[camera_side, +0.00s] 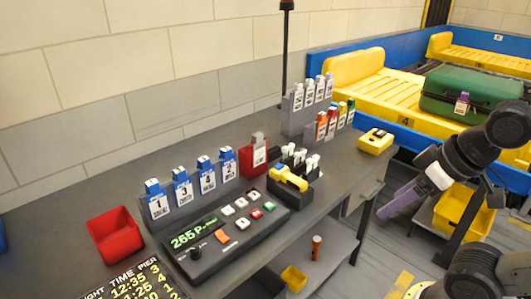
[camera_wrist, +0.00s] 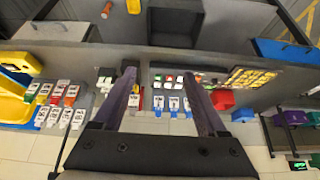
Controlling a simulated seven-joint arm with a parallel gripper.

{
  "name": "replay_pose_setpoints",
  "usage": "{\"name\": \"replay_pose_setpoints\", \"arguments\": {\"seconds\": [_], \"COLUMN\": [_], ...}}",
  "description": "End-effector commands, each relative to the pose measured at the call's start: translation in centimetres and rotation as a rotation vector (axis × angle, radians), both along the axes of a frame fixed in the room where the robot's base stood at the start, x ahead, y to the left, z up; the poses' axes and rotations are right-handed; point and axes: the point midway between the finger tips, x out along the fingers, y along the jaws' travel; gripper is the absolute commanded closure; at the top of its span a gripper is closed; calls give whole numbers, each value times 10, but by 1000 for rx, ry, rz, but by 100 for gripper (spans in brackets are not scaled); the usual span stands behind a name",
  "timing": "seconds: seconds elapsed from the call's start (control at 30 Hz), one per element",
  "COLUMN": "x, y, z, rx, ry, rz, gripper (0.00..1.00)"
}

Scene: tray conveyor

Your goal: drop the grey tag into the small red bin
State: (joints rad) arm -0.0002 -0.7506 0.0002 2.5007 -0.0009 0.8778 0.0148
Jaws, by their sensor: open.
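A grey-topped tag with a white label (camera_side: 259,151) stands in a red holder (camera_side: 247,162) at the back of the dark desk, right of the blue-topped tags. Several pale grey-topped tags (camera_side: 308,95) also stand in the rear rack. The small red bin (camera_side: 115,236) is at the desk's left, and looks empty. It appears in the wrist view (camera_wrist: 222,99), right of the blue tags. My gripper (camera_side: 390,211) is off the desk's right side, far from the tag and the bin. In the wrist view its fingers (camera_wrist: 158,72) are apart with nothing held between them.
A button console (camera_side: 225,235) and a black holder with a yellow tool (camera_side: 289,178) lie between bin and gripper. Blue-topped tags (camera_side: 182,187) stand behind the console. A yellow block (camera_side: 375,142) sits at the desk's right end. A green suitcase (camera_side: 465,92) lies on the yellow conveyor.

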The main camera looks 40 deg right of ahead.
Motion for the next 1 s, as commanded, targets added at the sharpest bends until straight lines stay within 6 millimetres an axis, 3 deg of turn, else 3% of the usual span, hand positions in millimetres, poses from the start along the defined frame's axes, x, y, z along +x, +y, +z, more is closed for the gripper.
{"name": "replay_pose_setpoints", "arguments": {"seconds": [0.07, 0.17, 0.3, 0.4, 0.53, 0.67, 0.8, 0.9, 1.0], "x": [14, 49, 123, 181, 258, 324, 377, 399, 406], "y": [-2, -8, -18, -25, -34, -45, -61, -76, -91], "z": [10, 44, 94, 120, 132, 114, 64, 19, -27], "rx": [-2, -17, -49, -68, -77, -64, -36, -21, -16], "ry": [-71, -245, -472, -606, -739, -816, -832, -797, -732], "rz": [-15, -36, -54, -50, -20, 23, 59, 64, 49], "gripper": [25, 25, 25, 25, 25, 25, 25, 25, 25]}}
